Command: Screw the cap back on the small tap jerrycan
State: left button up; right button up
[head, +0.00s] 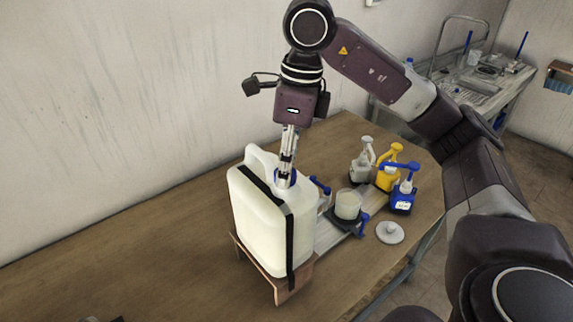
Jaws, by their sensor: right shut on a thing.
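The jerrycan (262,228) is white, with a moulded handle on top and a black strap across it. It stands upright in a wooden cradle (276,284) on the table. My right gripper (285,172) points straight down at the top of the jerrycan, and it is shut on a blue cap (284,182) at the neck. The fingers partly hide the cap and the neck, so I cannot tell how the cap sits on the thread. My left gripper is not in view.
Just right of the jerrycan stand a blue-handled item (319,186) and a beaker (348,204) on a dark stand. A white lid (390,232) lies nearby. Grey, yellow (389,172) and blue (403,195) bottles stand behind. The table's left side (130,262) is mostly clear; a wall runs behind.

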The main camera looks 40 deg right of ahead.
jog(key=m, duration=0.4)
jog(key=shift+s+f, duration=0.1)
jog(key=m+p, duration=0.1)
jog(key=m, duration=0.3)
jog(key=shift+a+h, duration=0.1)
jog(key=shift+h, duration=0.3)
jog(key=shift+f+m+p, duration=0.1)
jog(key=shift+m+p, duration=0.25)
jog(key=shift+m, duration=0.75)
